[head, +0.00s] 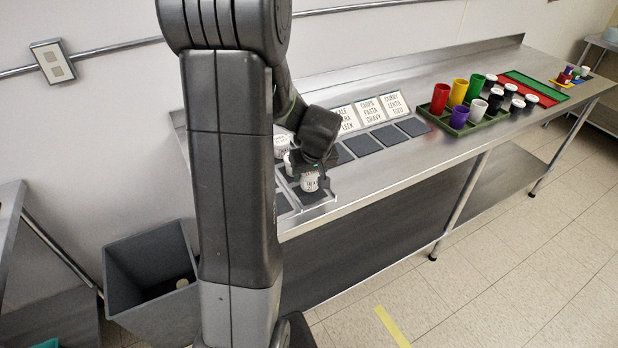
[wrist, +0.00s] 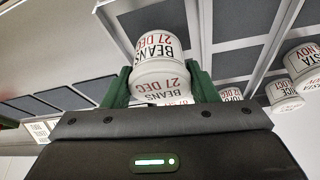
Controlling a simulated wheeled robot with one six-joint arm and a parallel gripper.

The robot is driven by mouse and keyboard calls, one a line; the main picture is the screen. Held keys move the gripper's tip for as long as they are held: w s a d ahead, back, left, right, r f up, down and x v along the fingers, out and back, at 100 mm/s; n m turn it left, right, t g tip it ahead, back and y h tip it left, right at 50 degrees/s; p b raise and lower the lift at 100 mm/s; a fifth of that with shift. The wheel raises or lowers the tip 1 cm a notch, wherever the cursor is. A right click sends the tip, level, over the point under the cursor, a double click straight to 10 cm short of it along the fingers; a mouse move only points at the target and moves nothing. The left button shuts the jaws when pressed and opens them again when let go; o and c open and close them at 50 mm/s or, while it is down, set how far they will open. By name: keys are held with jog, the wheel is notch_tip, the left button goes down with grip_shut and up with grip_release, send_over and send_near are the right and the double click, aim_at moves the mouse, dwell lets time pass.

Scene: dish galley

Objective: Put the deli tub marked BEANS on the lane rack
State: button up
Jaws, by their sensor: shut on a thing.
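The white deli tub marked BEANS, 27 DEC (wrist: 160,72) is between the green fingers of my gripper (wrist: 160,88) in the wrist view. The gripper is shut on it. In the head view the tub (head: 310,182) shows below my gripper (head: 318,172), at the near left end of the counter. The lane rack (head: 318,203), a pale frame with dark lanes, lies around and beneath it; its dividers (wrist: 206,35) show in the wrist view. I cannot tell whether the tub touches the rack. My arm hides part of the rack.
Other white tubs (wrist: 282,92) stand at the right in the wrist view; one (head: 281,146) shows behind my gripper. Word cards (head: 368,111) and dark pads (head: 389,135) line the counter. A green tray (head: 438,118) holds coloured cups. A grey bin (head: 150,270) stands on the floor.

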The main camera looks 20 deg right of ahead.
jog(key=shift+f, duration=1.15)
jog(key=shift+w+f, duration=0.1)
jog(key=shift+f, duration=0.15)
jog(key=o, duration=1)
jog(key=shift+r, duration=0.2)
jog(key=shift+r, duration=0.2)
jog(key=v, duration=1.1)
jog(key=shift+s+r+b, duration=0.2)
jog(key=shift+r+b, duration=0.15)
jog(key=shift+b, duration=0.05)
